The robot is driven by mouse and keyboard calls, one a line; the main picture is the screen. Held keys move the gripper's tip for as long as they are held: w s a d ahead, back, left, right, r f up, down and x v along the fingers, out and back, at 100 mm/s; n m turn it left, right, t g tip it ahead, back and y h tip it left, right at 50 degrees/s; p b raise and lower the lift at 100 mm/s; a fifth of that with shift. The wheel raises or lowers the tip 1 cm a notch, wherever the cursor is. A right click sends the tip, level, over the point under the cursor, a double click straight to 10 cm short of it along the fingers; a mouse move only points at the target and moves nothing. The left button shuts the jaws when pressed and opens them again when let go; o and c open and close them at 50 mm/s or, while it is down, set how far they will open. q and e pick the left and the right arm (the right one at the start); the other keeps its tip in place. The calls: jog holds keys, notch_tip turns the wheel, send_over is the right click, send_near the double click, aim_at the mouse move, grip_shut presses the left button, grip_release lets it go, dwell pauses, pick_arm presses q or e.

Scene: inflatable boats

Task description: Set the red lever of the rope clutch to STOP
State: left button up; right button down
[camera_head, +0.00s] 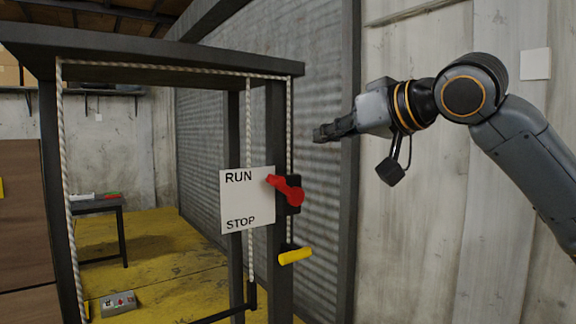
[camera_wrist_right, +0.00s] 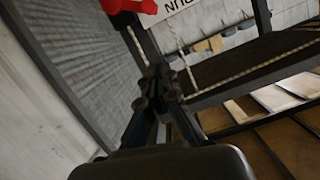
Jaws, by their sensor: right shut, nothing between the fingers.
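The red lever (camera_head: 286,188) sits on a black mount on the dark post, and its tip points up and left toward the word RUN on the white sign (camera_head: 246,205). STOP is printed at the bottom of the sign. My right gripper (camera_head: 322,132) is shut and empty, in the air above and to the right of the lever, apart from it. In the right wrist view the closed fingers (camera_wrist_right: 158,88) show in the middle, and part of the red lever (camera_wrist_right: 128,6) shows at the top edge. My left gripper is not in view.
A yellow handle (camera_head: 295,256) sticks out below the lever. A light rope (camera_head: 160,71) runs along the dark frame and down its posts. A grey control box (camera_head: 118,303) lies on the yellow floor. A corrugated wall stands behind.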

aim_at(288, 189)
jog(key=w+a+f+p, duration=0.5)
jog(key=w+a+f, duration=0.1)
jog(key=w, duration=0.1)
jog(key=shift+w+a+f, duration=0.15)
jog(key=shift+a+f, duration=0.1)
dwell(0.4)
jog(key=shift+a, duration=0.1)
